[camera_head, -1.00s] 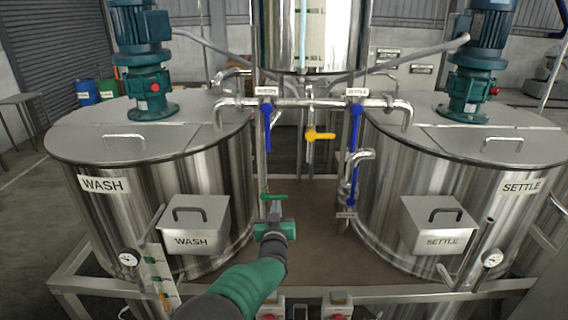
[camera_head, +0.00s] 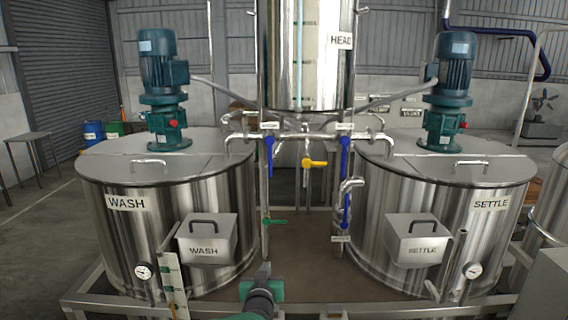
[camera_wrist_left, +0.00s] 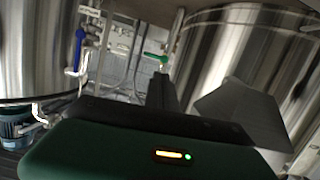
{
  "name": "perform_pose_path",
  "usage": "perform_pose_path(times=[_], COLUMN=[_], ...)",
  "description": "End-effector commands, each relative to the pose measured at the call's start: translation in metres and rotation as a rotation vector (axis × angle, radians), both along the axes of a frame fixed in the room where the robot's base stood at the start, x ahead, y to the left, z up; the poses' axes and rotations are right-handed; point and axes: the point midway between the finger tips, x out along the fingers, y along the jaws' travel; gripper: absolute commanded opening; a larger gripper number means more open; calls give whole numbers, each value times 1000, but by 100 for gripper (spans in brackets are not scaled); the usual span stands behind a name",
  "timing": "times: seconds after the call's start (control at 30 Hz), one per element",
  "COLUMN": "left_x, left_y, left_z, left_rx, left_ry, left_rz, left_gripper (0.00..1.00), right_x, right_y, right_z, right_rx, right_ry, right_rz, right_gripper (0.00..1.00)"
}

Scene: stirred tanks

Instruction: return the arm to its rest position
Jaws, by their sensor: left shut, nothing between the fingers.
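A small green valve handle (camera_head: 276,221) sits on a vertical pipe beyond the gripper. The handle also shows in the left wrist view (camera_wrist_left: 155,57), apart from the fingers. My right gripper is not in view.
The WASH tank (camera_head: 113,240) stands left and the SETTLE tank (camera_head: 480,225) right, each with a box on its front. The HEAD tank (camera_head: 281,60) hangs between them. Blue valve handles (camera_head: 269,155) and a yellow one (camera_head: 315,163) sit on the pipes. A frame rail (camera_head: 400,308) runs in front.

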Motion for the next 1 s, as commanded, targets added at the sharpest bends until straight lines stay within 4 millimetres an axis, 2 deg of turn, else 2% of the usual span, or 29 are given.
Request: perform_pose_path(times=[0.17,0.27,0.37,0.47,0.57,0.6,0.7,0.8,0.9,1.0], left_x=[-37,-67,-105,-156,-226,-259,-333,-385,-411,-417], left_y=[27,44,61,80,102,110,128,138,143,144], left_z=[-30,-50,-73,-98,-128,-140,-165,-179,-185,-185], left_rx=[5,10,14,20,30,35,50,63,71,73], left_ry=[159,268,388,527,698,774,937,1049,1107,1122], left_rz=[-14,-23,-32,-39,-41,-41,-37,-31,-28,-27], left_gripper=[0,0,0,0,0,0,0,0,0,0], right_x=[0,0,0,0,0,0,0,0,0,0], right_y=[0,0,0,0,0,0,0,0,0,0], right_z=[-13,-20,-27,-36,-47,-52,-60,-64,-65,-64], right_rx=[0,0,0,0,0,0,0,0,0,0], right_ry=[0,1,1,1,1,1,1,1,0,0], right_rz=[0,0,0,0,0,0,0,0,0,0], right_gripper=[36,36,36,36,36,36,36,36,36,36])
